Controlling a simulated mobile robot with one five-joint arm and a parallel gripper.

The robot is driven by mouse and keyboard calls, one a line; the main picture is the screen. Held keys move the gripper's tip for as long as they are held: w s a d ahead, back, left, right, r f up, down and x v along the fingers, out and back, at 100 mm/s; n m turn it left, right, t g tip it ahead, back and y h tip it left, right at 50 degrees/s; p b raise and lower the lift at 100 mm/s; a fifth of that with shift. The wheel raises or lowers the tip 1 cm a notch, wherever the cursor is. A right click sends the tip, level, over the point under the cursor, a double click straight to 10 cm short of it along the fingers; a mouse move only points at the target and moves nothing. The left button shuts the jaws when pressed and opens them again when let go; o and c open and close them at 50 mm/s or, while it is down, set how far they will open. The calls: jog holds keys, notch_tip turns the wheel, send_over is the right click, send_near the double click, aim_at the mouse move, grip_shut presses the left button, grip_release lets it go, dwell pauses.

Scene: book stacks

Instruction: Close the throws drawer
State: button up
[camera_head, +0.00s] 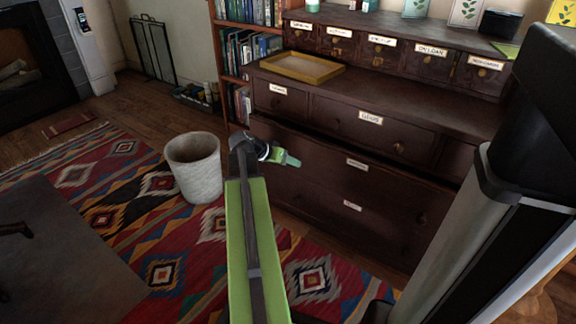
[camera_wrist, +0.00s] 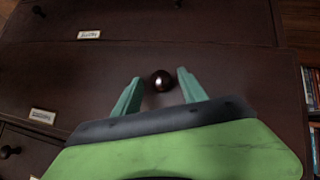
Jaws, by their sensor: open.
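The dark wooden chest holds two wide lower drawers, with labels too small to read surely, so I cannot tell which says throws. The upper wide drawer (camera_head: 320,158) seems to stand slightly proud, with a dark gap above its front. My gripper (camera_head: 290,161) is in front of its left part. In the wrist view my open gripper (camera_wrist: 163,88) has its green fingers either side of a round metal knob (camera_wrist: 162,80) on that drawer front. Whether they touch it is unclear. The lower wide drawer (camera_head: 330,200) looks shut.
A bookcase (camera_head: 238,60) adjoins the chest's left side. A yellow tray (camera_head: 295,67) lies on the chest's ledge. Open rug lies in front of the chest.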

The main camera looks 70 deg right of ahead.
grip_shut()
jog(key=shift+s, duration=0.15)
dwell(1.3)
